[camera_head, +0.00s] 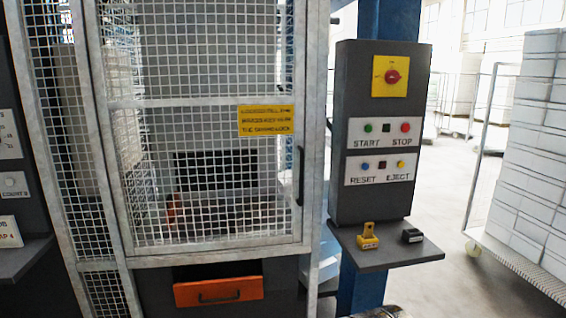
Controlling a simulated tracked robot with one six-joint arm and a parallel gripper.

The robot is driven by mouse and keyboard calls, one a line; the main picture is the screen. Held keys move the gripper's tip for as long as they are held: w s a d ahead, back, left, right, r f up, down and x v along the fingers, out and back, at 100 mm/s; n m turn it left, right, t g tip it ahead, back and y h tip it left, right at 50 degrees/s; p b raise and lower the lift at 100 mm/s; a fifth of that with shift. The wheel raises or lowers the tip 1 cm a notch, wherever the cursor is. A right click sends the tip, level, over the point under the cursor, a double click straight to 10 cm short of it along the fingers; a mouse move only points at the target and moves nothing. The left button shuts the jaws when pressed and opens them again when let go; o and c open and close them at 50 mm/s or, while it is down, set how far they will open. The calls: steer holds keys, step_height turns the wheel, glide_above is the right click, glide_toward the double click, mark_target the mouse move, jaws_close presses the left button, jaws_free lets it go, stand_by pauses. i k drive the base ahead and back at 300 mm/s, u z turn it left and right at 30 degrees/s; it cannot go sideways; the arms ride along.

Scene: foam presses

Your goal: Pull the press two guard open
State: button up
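The press guard (222,246) is a mesh door in a pale metal frame, and it appears closed. A yellow sign (266,121) is fixed on its right half. A dark vertical handle (300,176) sits on the guard's right edge. Through the mesh I see a dark opening and a red-orange part, both partly obscured. No marking in view tells me which press number this is. My gripper is not clearly seen; a small metallic shape shows at the bottom edge, too cut off to identify.
A dark control panel (343,215) with a red rotary switch (392,76) stands right of the guard. Its shelf (385,256) holds a yellow padlock-like item (368,236) and a black one (412,236). An orange drawer (218,291) is below the guard. A loaded cage trolley (530,150) stands at right.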

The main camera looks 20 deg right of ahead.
mark_target(256, 116)
steer(key=u, duration=0.45)
steer(key=i, duration=1.1)
steer(key=u, duration=0.4)
